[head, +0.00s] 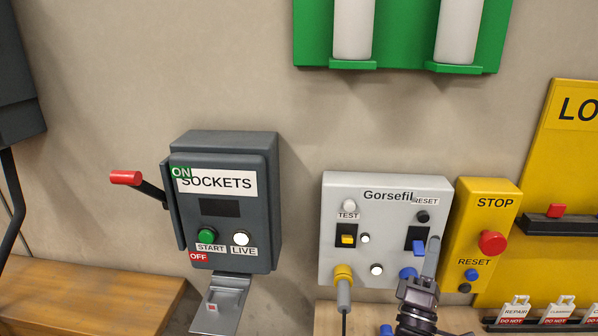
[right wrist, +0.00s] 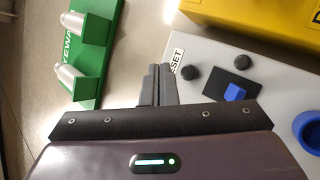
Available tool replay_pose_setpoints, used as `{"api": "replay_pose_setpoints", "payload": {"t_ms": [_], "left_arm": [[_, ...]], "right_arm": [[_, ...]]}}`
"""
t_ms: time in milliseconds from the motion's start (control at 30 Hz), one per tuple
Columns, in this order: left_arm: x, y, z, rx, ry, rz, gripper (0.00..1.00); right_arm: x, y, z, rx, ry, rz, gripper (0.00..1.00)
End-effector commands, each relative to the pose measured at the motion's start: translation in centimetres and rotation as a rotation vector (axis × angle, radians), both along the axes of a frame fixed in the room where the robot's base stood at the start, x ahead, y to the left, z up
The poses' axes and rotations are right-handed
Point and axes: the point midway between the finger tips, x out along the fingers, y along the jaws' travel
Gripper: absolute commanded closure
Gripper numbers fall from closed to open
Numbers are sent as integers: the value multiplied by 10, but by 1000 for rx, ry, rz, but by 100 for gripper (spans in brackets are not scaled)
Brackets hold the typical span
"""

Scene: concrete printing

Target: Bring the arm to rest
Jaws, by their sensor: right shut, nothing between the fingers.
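My right gripper (head: 432,258) is in front of the lower right of the grey Gorsefil panel (head: 386,213) in the head view. In the right wrist view its two fingers (right wrist: 158,84) are together with nothing between them. The panel's face (right wrist: 212,58) lies beyond the fingers there, with a black knob (right wrist: 189,72) and a blue rocker switch (right wrist: 234,92) to their right. In the head view the gripper partly covers the blue socket (head: 408,273). I cannot tell whether the fingers touch the panel. My left gripper is not in view.
A dark SOCKETS box (head: 225,205) with a red-handled lever (head: 126,178) is on the wall at left. A yellow STOP box (head: 487,230) is right of the panel. A green holder (head: 400,57) is above. A wooden bench (head: 90,300) is at lower left.

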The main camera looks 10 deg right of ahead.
Motion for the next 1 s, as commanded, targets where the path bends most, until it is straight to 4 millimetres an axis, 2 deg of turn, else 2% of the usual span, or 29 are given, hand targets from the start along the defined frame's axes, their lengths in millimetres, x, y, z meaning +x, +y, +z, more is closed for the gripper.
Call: {"api": "replay_pose_setpoints", "payload": {"t_ms": [167,267,367,467,600,800,1000], "left_arm": [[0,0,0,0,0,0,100],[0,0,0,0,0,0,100],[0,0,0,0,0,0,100],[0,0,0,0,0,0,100],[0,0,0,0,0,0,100],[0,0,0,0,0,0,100],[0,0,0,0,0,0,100]], "right_arm": [[16,8,-36,312,122,246,100],[21,24,-70,597,236,411,100],[16,46,-106,893,363,518,100],[-3,70,-139,1187,494,553,100],[-46,99,-177,1548,661,472,100],[-104,118,-204,1842,795,252,100],[-154,123,-214,1992,852,17,100]]}}
